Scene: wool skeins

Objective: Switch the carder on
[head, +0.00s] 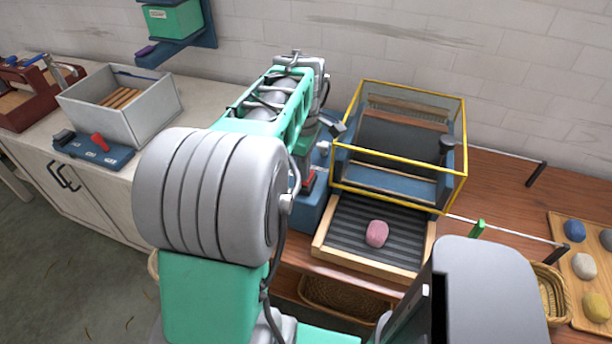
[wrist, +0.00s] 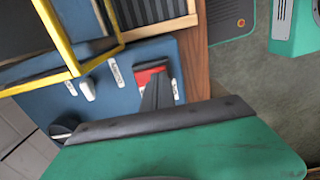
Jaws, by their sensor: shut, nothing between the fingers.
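The carder (head: 350,158) is a blue machine under a yellow-edged clear guard, with a ribbed feed bed (head: 350,225) in front. A pink wool piece (head: 376,234) lies on that bed. In the wrist view, the carder's blue control panel (wrist: 110,105) carries a red switch part (wrist: 143,77), a white lever (wrist: 88,90) and a black knob (wrist: 62,127), with small white labels. My gripper (wrist: 159,82) is shut and empty, its dark fingers over the red part and hiding some of it. I cannot tell whether they touch it. In the head view my arm mostly hides the panel.
A grey-white box (head: 120,110) and a blue plate with a red lever (head: 95,150) stand on the left counter. A wooden tray (head: 570,255) with coloured wool balls and a wicker basket (head: 553,290) are at the right. The yellow guard (wrist: 68,40) is close beside my gripper.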

